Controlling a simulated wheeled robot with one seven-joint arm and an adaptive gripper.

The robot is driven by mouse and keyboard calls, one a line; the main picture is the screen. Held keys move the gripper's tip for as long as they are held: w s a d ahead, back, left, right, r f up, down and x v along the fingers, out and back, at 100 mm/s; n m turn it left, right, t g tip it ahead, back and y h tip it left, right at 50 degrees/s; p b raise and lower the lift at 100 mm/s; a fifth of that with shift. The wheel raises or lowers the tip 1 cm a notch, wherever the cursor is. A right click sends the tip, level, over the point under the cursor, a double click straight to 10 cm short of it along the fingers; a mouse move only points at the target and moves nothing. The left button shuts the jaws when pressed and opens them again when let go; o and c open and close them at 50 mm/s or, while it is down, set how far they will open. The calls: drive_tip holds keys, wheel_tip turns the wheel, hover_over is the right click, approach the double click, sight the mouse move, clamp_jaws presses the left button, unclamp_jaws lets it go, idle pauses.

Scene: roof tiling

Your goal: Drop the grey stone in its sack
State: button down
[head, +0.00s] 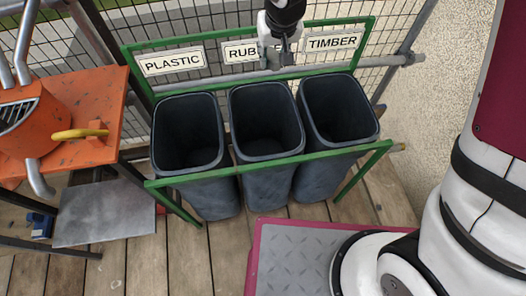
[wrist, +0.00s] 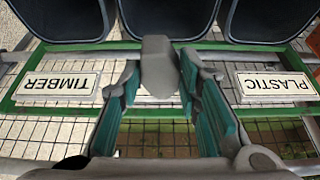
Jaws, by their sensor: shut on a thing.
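My gripper (head: 277,57) is at the back of the green frame, in front of the middle sign and above the far rim of the middle sack. In the wrist view my gripper (wrist: 160,85) is shut on the grey stone (wrist: 157,64), a small pale block between the fingertips. The middle sack (head: 266,151) is dark, open-topped and looks empty; its sign (head: 240,51) reads "RUB", the rest hidden by my gripper. The middle sack also shows in the wrist view (wrist: 185,38), past the stone.
The plastic sack (head: 188,163) stands left and the timber sack (head: 338,165) right, both in the green frame (head: 270,164). A wire mesh fence (head: 170,25) is behind. An orange table (head: 84,105) with an orange machine (head: 28,120) stands at the left.

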sight(273, 69)
drive_tip(key=shift+f+b, duration=1.4)
drive_tip(key=shift+f, duration=1)
drive_tip(key=c, duration=1.1)
unclamp_jaws()
drive_tip(key=shift+r, duration=0.1)
drive_tip(key=v, duration=1.2)
drive_tip(key=shift+s, duration=0.15)
